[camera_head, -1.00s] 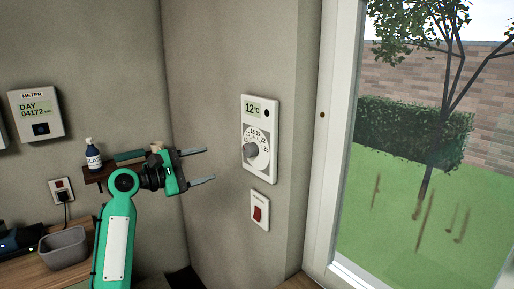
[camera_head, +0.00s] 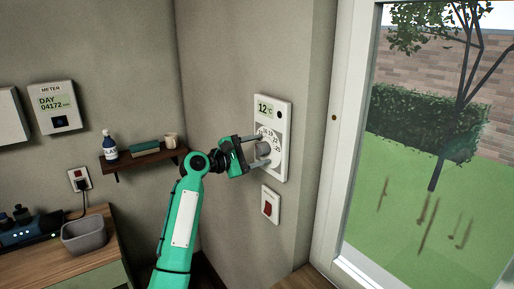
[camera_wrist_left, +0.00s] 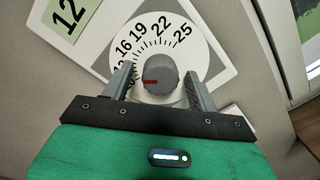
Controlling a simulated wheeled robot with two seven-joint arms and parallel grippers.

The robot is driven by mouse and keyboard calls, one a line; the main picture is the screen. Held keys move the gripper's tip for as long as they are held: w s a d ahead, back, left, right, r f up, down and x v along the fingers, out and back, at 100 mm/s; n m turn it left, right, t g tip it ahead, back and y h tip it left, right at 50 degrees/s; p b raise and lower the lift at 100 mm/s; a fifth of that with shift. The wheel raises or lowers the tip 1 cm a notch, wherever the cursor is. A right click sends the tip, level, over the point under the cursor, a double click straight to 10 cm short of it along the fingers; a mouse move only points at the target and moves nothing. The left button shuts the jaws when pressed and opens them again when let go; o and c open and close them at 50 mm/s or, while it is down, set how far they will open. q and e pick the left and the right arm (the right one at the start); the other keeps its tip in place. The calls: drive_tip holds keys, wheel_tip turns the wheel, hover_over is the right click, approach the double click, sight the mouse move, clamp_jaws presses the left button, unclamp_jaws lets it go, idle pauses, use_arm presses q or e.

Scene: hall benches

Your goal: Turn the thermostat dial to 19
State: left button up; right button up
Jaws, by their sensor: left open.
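The white thermostat (camera_head: 285,108) hangs on the wall beside the window, and its display reads 12 °C. Its grey dial knob (camera_wrist_left: 160,80) shows in the left wrist view on a white scale with 16, 19, 22 and 25; a red mark on the knob points left, to the low end of the scale. My left gripper (camera_head: 260,146) is open at the thermostat, with one finger on each side of the knob and visible gaps in the left wrist view (camera_wrist_left: 157,85). The fingers hide part of the scale. My right gripper is not in view.
A red-rocker wall switch (camera_head: 270,204) sits just below the thermostat. The window frame (camera_head: 335,130) is to the right. A shelf (camera_head: 120,163) with a bottle and mug, a meter (camera_head: 56,106) and a desk with a grey bin (camera_head: 84,236) are left.

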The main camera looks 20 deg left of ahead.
use_arm(q)
drive_tip(key=shift+c, duration=0.2)
drive_tip(key=c, duration=0.9)
drive_tip(key=shift+c, duration=0.2)
drive_tip(key=shift+f, duration=0.1)
drive_tip(key=shift+m+b, duration=0.7)
drive_tip(key=shift+m, duration=0.1)
drive_tip(key=m+b, duration=0.2)
drive_tip(key=m, duration=0.2)
drive_tip(key=shift+f+b, duration=0.1)
drive_tip(key=shift+b, duration=0.3)
drive_tip(key=m+b, duration=0.2)
drive_tip(key=m, duration=0.1)
drive_tip(key=shift+m+y+b, duration=0.4)
drive_tip(key=shift+m+b, duration=0.15)
drive_tip(key=shift+m, duration=0.75)
